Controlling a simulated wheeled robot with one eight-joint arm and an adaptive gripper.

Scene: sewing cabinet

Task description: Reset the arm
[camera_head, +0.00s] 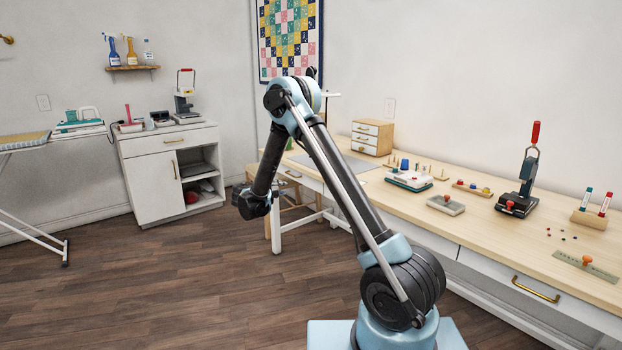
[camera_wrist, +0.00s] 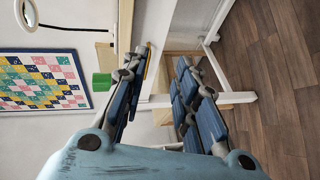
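My arm rises from its base at the lower middle of the head view, bends at a high elbow, and its forearm hangs down to the left, in front of the table's far end. The wrist end (camera_head: 252,202) hangs over the floor; the fingers are not clear there. In the wrist view my gripper (camera_wrist: 156,75) has its two blue-padded fingers apart, with a gap between them. I see nothing held in the gap.
The long work table (camera_head: 480,222) runs along the right wall with sewing tools on it. A white cabinet (camera_head: 150,180) and an ironing board (camera_head: 22,141) stand at the left. A quilt (camera_head: 289,35) hangs on the wall. The wood floor (camera_head: 180,285) is open at lower left.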

